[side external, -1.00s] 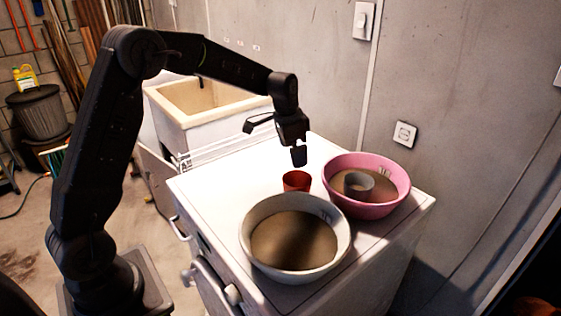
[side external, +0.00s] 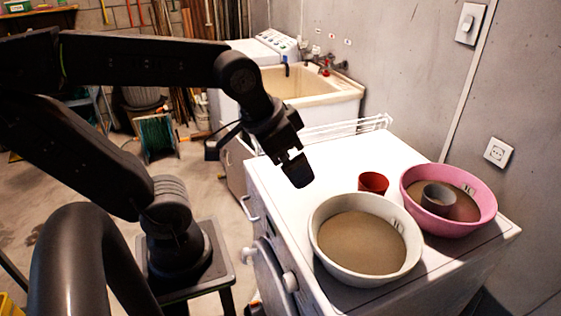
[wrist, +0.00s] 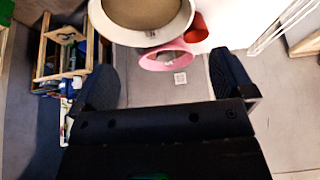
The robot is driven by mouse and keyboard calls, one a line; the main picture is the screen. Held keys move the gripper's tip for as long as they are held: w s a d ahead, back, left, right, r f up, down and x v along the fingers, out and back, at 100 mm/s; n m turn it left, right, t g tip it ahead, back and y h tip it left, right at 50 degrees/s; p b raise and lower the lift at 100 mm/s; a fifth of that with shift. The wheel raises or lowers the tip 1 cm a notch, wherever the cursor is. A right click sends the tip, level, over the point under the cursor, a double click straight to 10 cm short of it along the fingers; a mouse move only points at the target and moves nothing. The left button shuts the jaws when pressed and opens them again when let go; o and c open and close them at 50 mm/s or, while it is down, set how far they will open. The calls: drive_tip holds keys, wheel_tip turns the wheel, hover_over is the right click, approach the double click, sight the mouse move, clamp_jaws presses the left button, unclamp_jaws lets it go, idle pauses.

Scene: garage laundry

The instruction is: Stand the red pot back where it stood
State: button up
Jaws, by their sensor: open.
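The red pot (side external: 373,183) stands upright on the white machine top, behind the white basin (side external: 316,228) and left of the pink basin (side external: 482,222). Part of it also shows in the wrist view (wrist: 197,30), beside the white basin (wrist: 185,22) and the pink basin (wrist: 165,60). My gripper (side external: 298,172) is open and empty, in the air to the left of the red pot and apart from it. In the wrist view its two fingers (wrist: 165,85) are wide apart with nothing between them.
A grey pot (side external: 438,198) stands inside the pink basin on brown contents. The white basin holds brown contents too. A white wire rack (side external: 345,126) lies along the back of the white machine top (side external: 330,158). A sink (side external: 335,95) stands behind.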

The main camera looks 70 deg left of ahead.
drive_tip(key=shift+s+d+f, duration=0.1)
drive_tip(key=shift+s+f, duration=0.25)
drive_tip(key=shift+s, duration=0.5)
